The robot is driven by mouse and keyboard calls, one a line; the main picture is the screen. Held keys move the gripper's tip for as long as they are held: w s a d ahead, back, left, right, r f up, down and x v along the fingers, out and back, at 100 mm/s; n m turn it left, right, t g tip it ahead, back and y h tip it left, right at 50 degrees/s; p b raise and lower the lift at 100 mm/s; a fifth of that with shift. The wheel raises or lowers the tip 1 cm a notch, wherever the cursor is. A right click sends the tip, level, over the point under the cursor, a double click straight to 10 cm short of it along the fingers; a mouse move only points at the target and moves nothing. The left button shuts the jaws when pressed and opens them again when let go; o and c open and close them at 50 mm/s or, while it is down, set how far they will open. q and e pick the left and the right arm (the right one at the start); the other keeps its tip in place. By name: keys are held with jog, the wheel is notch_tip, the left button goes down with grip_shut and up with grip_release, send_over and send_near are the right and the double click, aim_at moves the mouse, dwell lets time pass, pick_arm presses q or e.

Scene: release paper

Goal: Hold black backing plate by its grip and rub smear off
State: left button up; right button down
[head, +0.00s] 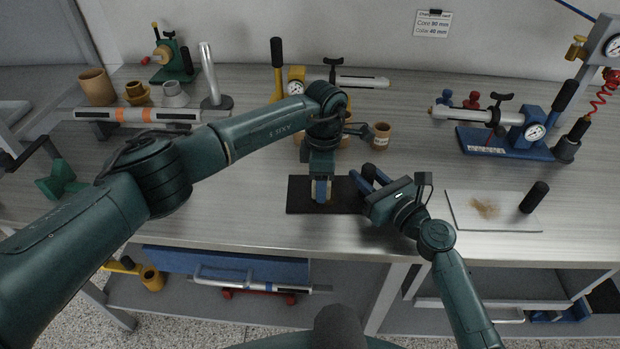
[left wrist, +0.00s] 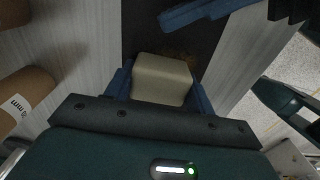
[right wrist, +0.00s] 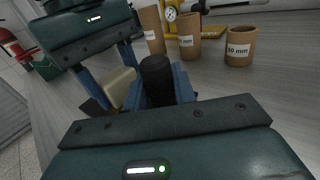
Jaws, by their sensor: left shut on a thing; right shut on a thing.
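The black backing plate (head: 299,196) lies flat near the table's front edge in the head view. My left gripper (head: 322,190) is shut on a beige block (left wrist: 162,80), over the plate. The block is at the plate's surface, but I cannot tell whether it presses on it. A faint brown smear (left wrist: 183,52) shows on the plate beside the block. My right gripper (head: 364,180) is shut on the plate's black upright grip (right wrist: 157,80), at the plate's right end. The grip is mostly hidden in the head view.
A white plate (head: 465,212) with a brown smear and its own black grip (head: 534,197) lies to the right. Cardboard tubes (right wrist: 240,46) stand behind my grippers. A blue-based gauge device (head: 505,146) is at the back right. Bare table lies left of the black plate.

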aim_at(337, 194)
pick_arm(q)
jog(key=d, duration=0.3)
jog(key=shift+d, duration=0.2)
jog(key=shift+s+a, duration=0.1)
jog(key=shift+s, duration=0.3)
jog(key=shift+s+a, duration=0.1)
jog(key=shift+a, duration=0.25)
jog(key=shift+s+a, duration=0.15)
jog(key=shift+a, duration=1.8)
jog(key=shift+s+a, duration=0.1)
jog(key=shift+a, duration=1.8)
jog(key=shift+w+d, duration=0.2)
jog(key=shift+d, duration=3.95)
pick_arm(e)
jog(key=shift+a, duration=0.1)
pick_arm(q)
jog(key=shift+d+r, duration=0.1)
jog(key=shift+r, duration=0.05)
notch_tip(337, 194, up, 8)
